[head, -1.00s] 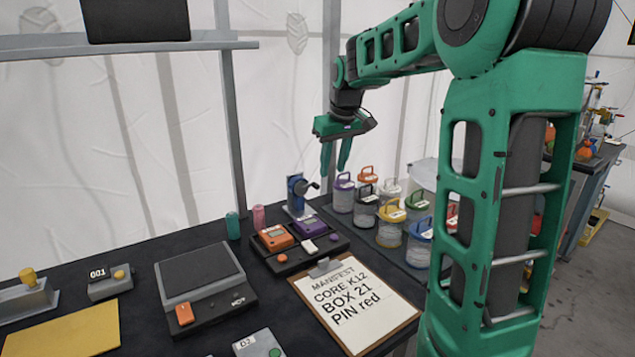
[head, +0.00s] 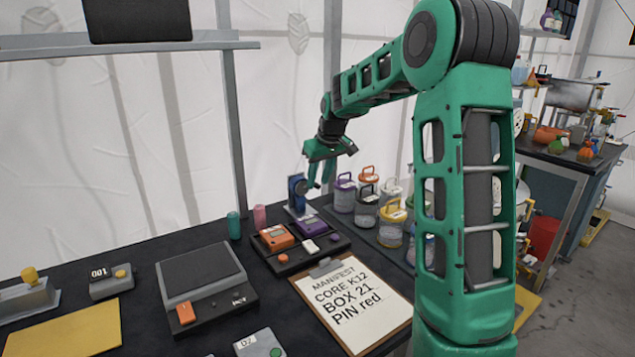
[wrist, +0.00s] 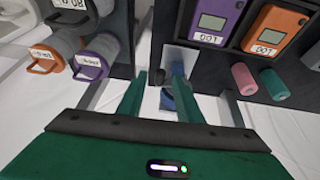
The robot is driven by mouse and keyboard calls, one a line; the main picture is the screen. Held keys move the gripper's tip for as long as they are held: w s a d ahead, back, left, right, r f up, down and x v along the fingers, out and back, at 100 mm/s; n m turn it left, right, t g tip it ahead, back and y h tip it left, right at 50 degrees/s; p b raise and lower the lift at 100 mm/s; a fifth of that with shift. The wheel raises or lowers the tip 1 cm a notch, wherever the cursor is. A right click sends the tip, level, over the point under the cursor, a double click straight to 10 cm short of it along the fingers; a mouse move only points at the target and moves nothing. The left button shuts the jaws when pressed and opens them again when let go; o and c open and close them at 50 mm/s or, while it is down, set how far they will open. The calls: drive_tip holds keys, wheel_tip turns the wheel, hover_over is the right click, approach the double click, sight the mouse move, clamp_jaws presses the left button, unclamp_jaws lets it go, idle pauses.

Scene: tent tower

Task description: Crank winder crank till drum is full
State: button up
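The winder (head: 296,194) is a blue upright unit on a pale base at the back of the dark table. Its dark crank (head: 309,186) sticks out to the right, partly behind my fingers. My gripper (head: 320,182) hangs pointing down at the crank, its green fingers apart. In the wrist view, my gripper (wrist: 160,82) has its fingers spread, with the blue winder (wrist: 180,100) between and beyond them. I cannot tell whether a finger touches the crank. How full the drum is does not show.
Lidded jars (head: 366,206) stand close right of the winder. A tray with orange and purple devices (head: 293,258) lies in front. Pink (head: 260,215) and teal (head: 233,225) cylinders stand to the left. A clipboard (head: 352,300) and a scale (head: 203,275) lie nearer.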

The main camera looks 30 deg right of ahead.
drive_tip(key=shift+w+f, duration=0.15)
drive_tip(key=shift+f, duration=0.25)
clamp_jaws()
drive_tip(key=shift+d+f+y, duration=0.15)
drive_tip(key=shift+y, duration=0.35)
unclamp_jaws()
drive_tip(key=v, duration=1)
drive_tip(key=shift+r, duration=0.35)
